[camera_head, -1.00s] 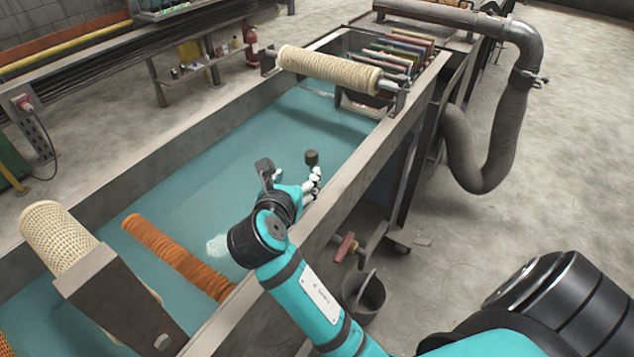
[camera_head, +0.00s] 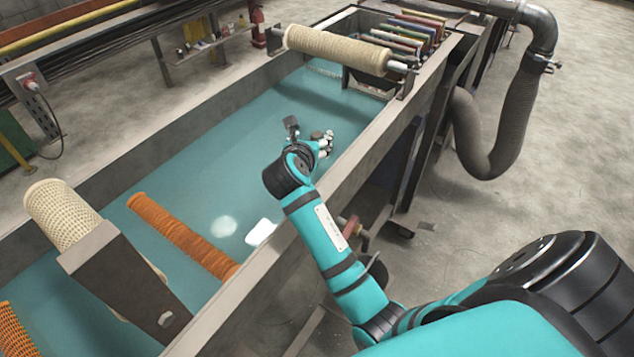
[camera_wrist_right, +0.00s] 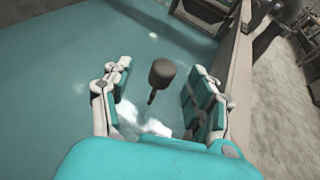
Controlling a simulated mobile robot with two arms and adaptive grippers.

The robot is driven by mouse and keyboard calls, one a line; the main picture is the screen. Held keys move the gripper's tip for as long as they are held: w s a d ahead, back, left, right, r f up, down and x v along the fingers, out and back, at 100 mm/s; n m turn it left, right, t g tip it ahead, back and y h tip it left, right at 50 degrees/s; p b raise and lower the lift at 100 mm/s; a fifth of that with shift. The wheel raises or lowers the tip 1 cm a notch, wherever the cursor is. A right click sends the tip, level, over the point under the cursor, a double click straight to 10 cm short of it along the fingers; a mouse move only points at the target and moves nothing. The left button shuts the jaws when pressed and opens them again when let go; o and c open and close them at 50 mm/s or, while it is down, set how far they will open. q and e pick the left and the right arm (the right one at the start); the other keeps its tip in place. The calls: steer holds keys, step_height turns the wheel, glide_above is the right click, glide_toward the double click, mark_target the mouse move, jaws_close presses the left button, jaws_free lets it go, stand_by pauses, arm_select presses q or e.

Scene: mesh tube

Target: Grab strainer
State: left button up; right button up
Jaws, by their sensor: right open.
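A dark brown knob-like end on a thin stem, which I take to be the strainer's handle (camera_head: 317,134), stands over the blue-green liquid near the tank's right wall. In the right wrist view the handle (camera_wrist_right: 162,73) shows between my fingers, its stem running down toward the liquid. The strainer's mesh cannot be made out. My right gripper (camera_head: 323,143) is open, with its white-and-teal fingers on either side of the handle and no clear contact. My left gripper is not in view.
The long tank has a raised grey wall (camera_head: 400,130) close to my right arm. A beige roller (camera_head: 335,50) spans its far end, with coloured rods (camera_head: 415,35) behind. An orange roller (camera_head: 180,235) and a beige mesh tube (camera_head: 62,215) are nearer. Open liquid surrounds the gripper.

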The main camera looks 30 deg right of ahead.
mark_target(316, 136)
steer(key=x, duration=0.4)
steer(key=shift+s+d, duration=0.2)
steer(key=shift+s, duration=0.1)
steer(key=shift+w+d+f, duration=0.1)
steer(key=shift+w+f, duration=0.05)
steer(key=shift+w, duration=0.05)
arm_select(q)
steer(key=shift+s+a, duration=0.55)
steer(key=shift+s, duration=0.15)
arm_select(e)
jaws_close()
